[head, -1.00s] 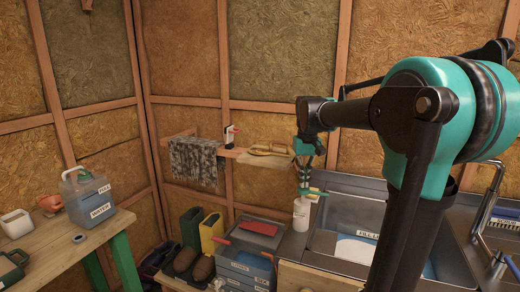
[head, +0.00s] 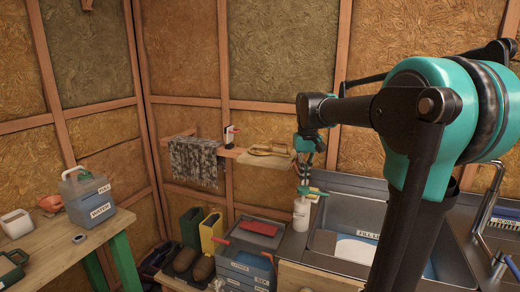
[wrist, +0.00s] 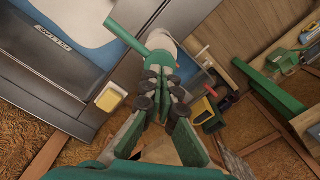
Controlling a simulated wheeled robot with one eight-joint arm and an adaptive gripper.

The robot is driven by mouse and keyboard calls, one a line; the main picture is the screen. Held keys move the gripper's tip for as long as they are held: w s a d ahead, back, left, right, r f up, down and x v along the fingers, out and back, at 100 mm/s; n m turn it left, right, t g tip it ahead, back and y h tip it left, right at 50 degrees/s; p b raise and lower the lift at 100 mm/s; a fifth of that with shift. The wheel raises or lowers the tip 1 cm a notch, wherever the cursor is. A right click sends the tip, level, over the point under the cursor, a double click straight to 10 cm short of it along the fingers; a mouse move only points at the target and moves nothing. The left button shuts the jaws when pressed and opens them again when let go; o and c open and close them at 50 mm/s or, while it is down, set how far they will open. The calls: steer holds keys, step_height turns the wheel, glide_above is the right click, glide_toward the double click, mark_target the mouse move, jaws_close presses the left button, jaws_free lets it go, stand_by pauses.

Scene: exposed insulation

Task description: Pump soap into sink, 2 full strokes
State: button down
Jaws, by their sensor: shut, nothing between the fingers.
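A white soap bottle (head: 301,216) with a green pump head (head: 315,192) stands upright on the counter at the left edge of the metal sink (head: 318,243). In the wrist view the green pump head (wrist: 130,36) points its spout toward the sink, and part of the white bottle (wrist: 163,43) shows beneath it. My gripper (head: 304,186) is pointed down just above the pump head. In the wrist view its fingertips (wrist: 160,72) are together, with nothing between them, close to the pump head's near end. I cannot tell whether they touch it.
The sink holds blue water and a white round item (head: 356,250). A yellow sponge-like block (wrist: 110,97) lies on the sink's edge. A wooden shelf (head: 265,159) with a brush is on the wall behind. Grey bins (head: 245,265) stand left of the sink.

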mark_target(304, 188)
steer(key=shift+f, duration=2.05)
steer(key=shift+r, duration=2.15)
step_height(304, 188, up, 6)
